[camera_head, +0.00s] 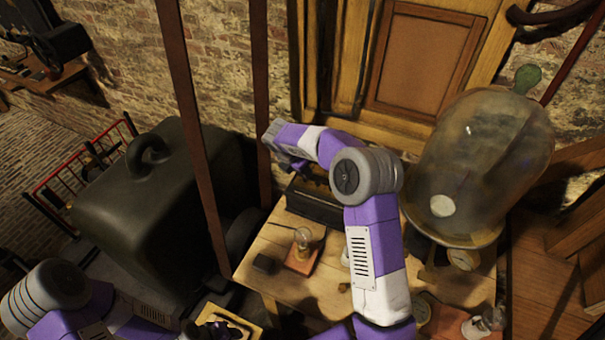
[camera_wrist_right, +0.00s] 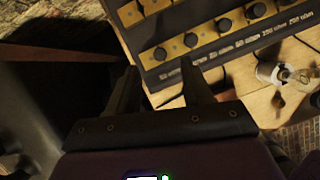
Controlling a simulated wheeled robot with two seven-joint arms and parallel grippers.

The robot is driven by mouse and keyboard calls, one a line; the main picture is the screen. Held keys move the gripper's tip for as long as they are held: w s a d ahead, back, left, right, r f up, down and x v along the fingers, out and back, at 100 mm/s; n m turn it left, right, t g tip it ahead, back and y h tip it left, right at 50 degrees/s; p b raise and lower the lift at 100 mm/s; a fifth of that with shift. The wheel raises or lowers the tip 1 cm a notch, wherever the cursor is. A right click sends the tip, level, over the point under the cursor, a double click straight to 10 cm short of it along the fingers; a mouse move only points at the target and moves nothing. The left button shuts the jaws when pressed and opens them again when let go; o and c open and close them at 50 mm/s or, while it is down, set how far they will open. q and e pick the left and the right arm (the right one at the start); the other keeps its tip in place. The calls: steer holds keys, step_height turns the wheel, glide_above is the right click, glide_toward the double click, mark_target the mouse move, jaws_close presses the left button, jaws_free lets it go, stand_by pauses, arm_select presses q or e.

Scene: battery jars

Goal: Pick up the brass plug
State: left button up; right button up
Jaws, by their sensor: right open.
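In the right wrist view a dark box (camera_wrist_right: 219,43) carries brass bars with a row of round black plug heads (camera_wrist_right: 191,40) above white ohm markings. I cannot tell which of these, if any, is the brass plug; no separate brass plug shows clearly. My right gripper (camera_wrist_right: 160,70) is open, its two dark fingers apart at the near left corner of the box, nothing visible between them. In the head view the box (camera_head: 313,206) stands at the back of the table, partly hidden by my right arm; my right gripper (camera_head: 288,160) is above its left end.
A large glass jar (camera_head: 485,155) stands at the table's right. A big dark weight-like block (camera_head: 150,215) is left of the table (camera_head: 290,285).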

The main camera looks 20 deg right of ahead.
mark_target(305, 181)
steer(key=x, duration=0.5)
steer(key=shift+f, duration=0.45)
steer(key=shift+r, duration=0.1)
jaws_close()
